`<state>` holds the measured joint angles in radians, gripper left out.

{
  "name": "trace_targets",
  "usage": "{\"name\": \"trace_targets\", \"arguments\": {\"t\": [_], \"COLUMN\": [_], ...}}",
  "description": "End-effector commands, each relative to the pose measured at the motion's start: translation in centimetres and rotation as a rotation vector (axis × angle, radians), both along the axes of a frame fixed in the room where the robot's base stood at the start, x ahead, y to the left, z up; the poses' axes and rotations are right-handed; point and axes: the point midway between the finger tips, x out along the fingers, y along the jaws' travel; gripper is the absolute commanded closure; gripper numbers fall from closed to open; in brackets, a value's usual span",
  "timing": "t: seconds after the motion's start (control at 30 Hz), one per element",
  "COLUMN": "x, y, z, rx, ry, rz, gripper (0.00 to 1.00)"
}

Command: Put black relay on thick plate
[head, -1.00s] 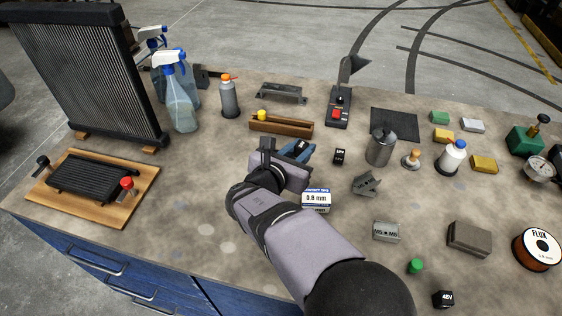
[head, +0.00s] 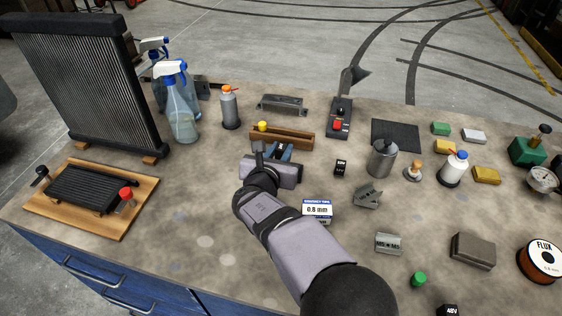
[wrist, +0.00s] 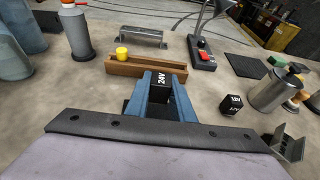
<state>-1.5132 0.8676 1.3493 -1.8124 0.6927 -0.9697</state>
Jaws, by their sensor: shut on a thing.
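My gripper (head: 281,151) is over the left-middle of the bench, just in front of the brown wooden tray. Its blue fingers, also in the wrist view (wrist: 160,95), are shut on a black relay marked 24V (wrist: 160,92). In the head view the fingers mostly hide this relay. Another black relay (head: 340,167) stands on the bench to the right of my gripper, and a third marked 48V (head: 449,311) is at the bottom edge. A thick grey-brown plate (head: 472,250) lies at the right, well away from my gripper. A thin dark plate (head: 397,135) lies farther back.
The wooden tray (head: 282,140) with a yellow knob is close ahead. A red-switch device (head: 339,120), metal canister (head: 383,158), white bottle (head: 453,168), metal bracket (head: 367,197) and contact-tips box (head: 317,210) stand to the right.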

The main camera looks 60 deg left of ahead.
Motion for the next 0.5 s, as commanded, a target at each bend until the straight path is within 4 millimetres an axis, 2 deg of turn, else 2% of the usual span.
{"name": "trace_targets", "arguments": {"t": [0.27,0.5], "x": [0.0,0.0], "y": [0.0,0.0], "z": [-0.9,-3.5], "rx": [0.001,-0.003], "ry": [0.000,-0.002], "rz": [-0.001,0.000], "gripper": [1.00,1.00]}}
